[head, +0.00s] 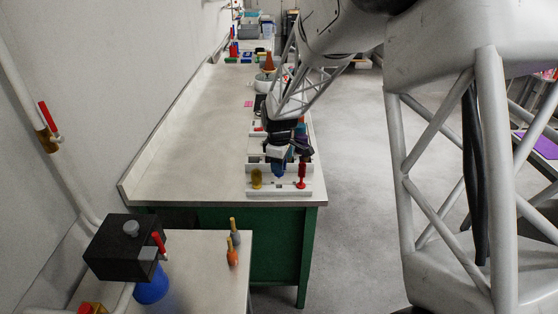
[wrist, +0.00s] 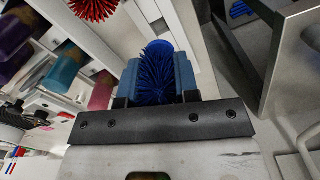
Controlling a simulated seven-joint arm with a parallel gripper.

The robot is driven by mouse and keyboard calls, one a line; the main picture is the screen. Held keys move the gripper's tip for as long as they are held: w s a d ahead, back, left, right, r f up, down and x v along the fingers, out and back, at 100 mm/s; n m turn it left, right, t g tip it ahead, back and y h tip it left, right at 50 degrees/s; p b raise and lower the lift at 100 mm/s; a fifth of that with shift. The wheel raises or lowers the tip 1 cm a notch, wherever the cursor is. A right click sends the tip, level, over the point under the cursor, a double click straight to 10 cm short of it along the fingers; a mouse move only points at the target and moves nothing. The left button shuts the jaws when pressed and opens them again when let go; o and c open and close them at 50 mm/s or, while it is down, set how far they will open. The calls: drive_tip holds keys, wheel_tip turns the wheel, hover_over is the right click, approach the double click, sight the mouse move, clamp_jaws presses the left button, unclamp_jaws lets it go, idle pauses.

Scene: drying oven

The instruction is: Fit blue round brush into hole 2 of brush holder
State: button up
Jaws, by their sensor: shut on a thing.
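My gripper (head: 278,163) is over the near end of the long bench, above the white brush holder (head: 280,192). In the wrist view my gripper (wrist: 157,78) is shut on the blue round brush (wrist: 158,74), its bristles spread between the two blue-grey fingers. The red brush's bristles (wrist: 92,8) show at the wrist view's top left. I cannot see hole 2 or whether the blue brush touches the holder.
More racks with coloured items (wrist: 60,72) stand behind the holder. The left part of the bench (head: 190,150) is clear. A low side table (head: 205,265) carries small bottles (head: 233,250); a black box (head: 125,247) on a pipe stands left of them.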

sight(279, 177)
drive_tip(key=shift+f, duration=1.25)
drive_tip(key=shift+f, duration=1.35)
idle(1.5)
drive_tip(key=o, duration=1)
drive_tip(key=shift+r, duration=3.9)
